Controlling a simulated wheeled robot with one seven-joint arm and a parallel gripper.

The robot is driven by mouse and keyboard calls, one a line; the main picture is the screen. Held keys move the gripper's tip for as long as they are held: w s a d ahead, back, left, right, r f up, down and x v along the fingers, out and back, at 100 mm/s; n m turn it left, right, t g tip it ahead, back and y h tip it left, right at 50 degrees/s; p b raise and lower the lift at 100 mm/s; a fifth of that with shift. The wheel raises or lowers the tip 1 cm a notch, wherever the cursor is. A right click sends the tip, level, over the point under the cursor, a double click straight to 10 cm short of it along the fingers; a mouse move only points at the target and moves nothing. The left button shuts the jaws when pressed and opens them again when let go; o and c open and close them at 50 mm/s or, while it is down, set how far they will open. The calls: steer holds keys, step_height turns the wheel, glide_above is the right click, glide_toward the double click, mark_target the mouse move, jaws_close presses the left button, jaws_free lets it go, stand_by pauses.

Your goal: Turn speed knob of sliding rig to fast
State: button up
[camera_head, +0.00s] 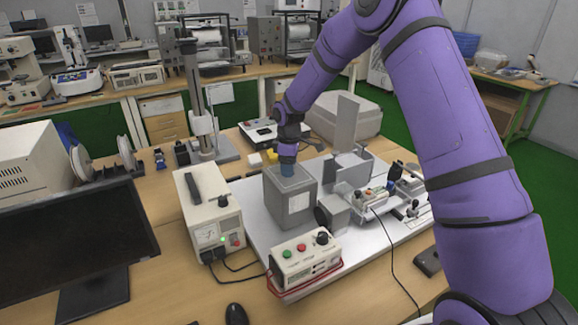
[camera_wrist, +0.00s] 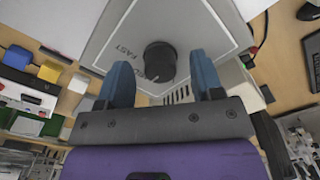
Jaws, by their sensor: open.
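The speed knob (camera_wrist: 160,60) is a round black knob on the grey top panel of a box. In the wrist view the printed word FAST and part of another label show to its left. My gripper (camera_wrist: 163,82) is open, with one blue finger on each side of the knob's near edge; I cannot tell whether they touch it. In the head view my gripper (camera_head: 287,170) points down at the top of the grey box (camera_head: 290,200) of the sliding rig, and the knob is hidden there.
A cream power unit (camera_head: 208,215) with a green light stands left of the grey box. A control box (camera_head: 305,258) with red and green buttons and a black knob sits in front, with cables. The rig's metal plates (camera_head: 347,125) rise to the right. A monitor (camera_head: 75,240) stands at left.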

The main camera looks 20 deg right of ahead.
steer(key=shift+f, duration=0.1)
steer(key=c, duration=0.9)
steer(key=shift+m, duration=0.4)
steer(key=m, duration=0.5)
steer(key=shift+m, duration=0.3)
steer(key=m, duration=0.5)
steer(key=shift+m, duration=0.4)
steer(key=o, duration=0.9)
